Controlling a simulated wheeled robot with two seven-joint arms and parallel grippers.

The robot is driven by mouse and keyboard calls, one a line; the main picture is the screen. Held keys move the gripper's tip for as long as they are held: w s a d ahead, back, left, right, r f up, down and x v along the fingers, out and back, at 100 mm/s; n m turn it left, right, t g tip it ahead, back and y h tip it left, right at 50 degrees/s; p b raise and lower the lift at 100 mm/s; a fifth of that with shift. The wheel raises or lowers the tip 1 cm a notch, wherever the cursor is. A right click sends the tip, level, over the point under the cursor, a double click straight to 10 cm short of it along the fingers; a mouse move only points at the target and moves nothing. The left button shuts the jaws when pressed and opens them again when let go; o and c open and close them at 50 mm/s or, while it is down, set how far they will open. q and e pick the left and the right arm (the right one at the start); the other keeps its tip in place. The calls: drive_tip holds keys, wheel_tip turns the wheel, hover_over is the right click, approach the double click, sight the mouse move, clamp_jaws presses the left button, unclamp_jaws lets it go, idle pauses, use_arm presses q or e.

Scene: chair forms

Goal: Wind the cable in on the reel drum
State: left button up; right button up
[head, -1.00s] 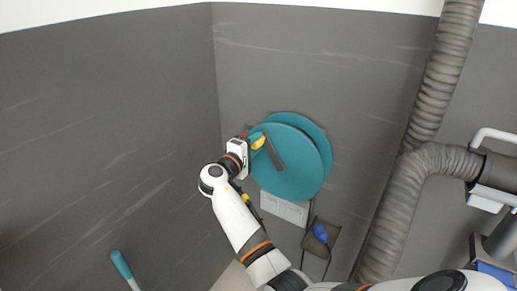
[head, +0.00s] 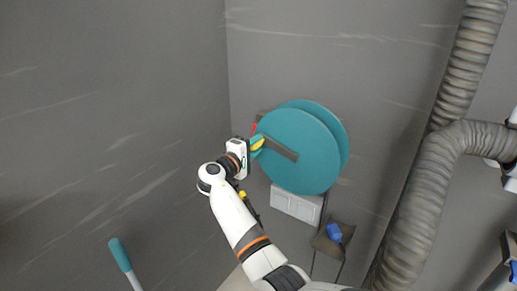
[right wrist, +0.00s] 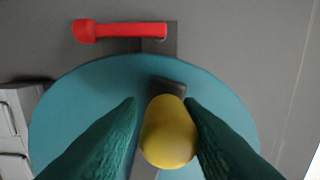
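The reel drum (head: 310,125) is a large teal double disc on the dark wall; it fills much of the right wrist view (right wrist: 70,110). A dark crank bar (head: 281,149) crosses its face, with a yellow knob (head: 257,145) at the outer end. My right gripper (head: 254,147) has its green fingers on both sides of the yellow knob (right wrist: 168,132), seemingly closed on it. A thin dark cable (head: 323,207) runs down below the drum, near a blue plug (head: 334,233). Cable wound on the drum cannot be made out.
A red lever (right wrist: 120,31) sits on a dark bracket beside the drum's edge. A pale grey box (head: 297,204) is below the drum. A thick ribbed duct (head: 425,190) stands to the right. A teal-handled rod (head: 121,256) is at lower left.

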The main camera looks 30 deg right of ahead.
drive_tip(key=shift+w+f, duration=0.15)
drive_tip(key=shift+f, duration=0.25)
drive_tip(key=shift+r, duration=0.15)
drive_tip(key=f+b, duration=0.2)
drive_tip(key=f, duration=0.1)
drive_tip(key=f+b, duration=0.1)
drive_tip(key=f, duration=0.1)
drive_tip(key=shift+s+d, duration=0.1)
drive_tip(key=shift+s, duration=0.15)
use_arm(q)
wheel_tip(320, 180, down, 4)
drive_tip(key=shift+f, duration=0.1)
use_arm(e)
drive_tip(key=shift+r, duration=0.2)
drive_tip(key=shift+f, duration=0.1)
drive_tip(key=s+f, duration=0.1)
drive_tip(key=f, duration=0.1)
drive_tip(key=s+d+f+b, duration=0.1)
drive_tip(key=shift+s+f, duration=0.2)
drive_tip(key=shift+f, duration=0.2)
use_arm(q)
drive_tip(key=shift+f, duration=0.5)
